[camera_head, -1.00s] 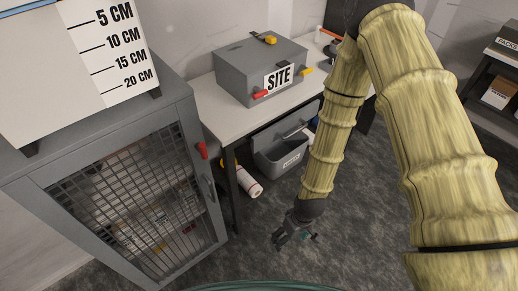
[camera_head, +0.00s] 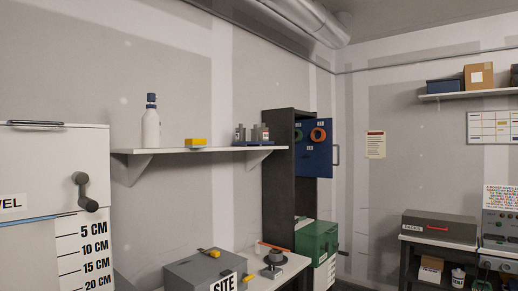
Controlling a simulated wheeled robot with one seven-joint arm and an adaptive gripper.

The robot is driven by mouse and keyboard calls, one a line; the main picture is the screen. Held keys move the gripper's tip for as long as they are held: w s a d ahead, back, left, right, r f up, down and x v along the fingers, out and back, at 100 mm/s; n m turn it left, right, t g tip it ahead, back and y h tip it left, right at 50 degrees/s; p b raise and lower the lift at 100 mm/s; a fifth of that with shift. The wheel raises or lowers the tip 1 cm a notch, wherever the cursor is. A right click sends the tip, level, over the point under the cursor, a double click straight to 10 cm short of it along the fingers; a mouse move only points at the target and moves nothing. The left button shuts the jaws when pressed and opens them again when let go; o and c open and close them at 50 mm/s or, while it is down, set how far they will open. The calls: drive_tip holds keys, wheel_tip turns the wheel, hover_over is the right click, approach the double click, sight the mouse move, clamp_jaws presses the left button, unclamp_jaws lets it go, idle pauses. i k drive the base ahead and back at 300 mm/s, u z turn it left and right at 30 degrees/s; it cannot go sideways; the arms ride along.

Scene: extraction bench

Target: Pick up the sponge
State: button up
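A small yellow block (camera_head: 195,142), which looks like the sponge, lies on the white wall shelf (camera_head: 170,151). It sits between a white bottle with a dark blue cap (camera_head: 151,124) on its left and a dark tray of small containers (camera_head: 252,138) on its right. A yellow and dark item (camera_head: 209,252) lies on the grey SITE box (camera_head: 200,272) below; I cannot tell what it is. My gripper and arm are out of view.
A white cabinet with a crank handle (camera_head: 86,192) and a centimetre scale stands at the left. A tall dark cabinet (camera_head: 277,170) with its blue door open adjoins the shelf's right end. A green box (camera_head: 317,242) is beneath. Bare wall surrounds the shelf.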

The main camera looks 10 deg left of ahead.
sight(189, 144)
drive_tip(key=z, duration=0.55)
drive_tip(key=k, duration=0.7)
drive_tip(key=z, duration=0.65)
drive_tip(key=i, duration=1.35)
drive_tip(key=u, duration=0.9)
drive_tip(key=i, duration=0.95)
drive_tip(key=u, duration=1.6)
drive_tip(key=i, duration=0.35)
drive_tip(key=u, duration=0.2)
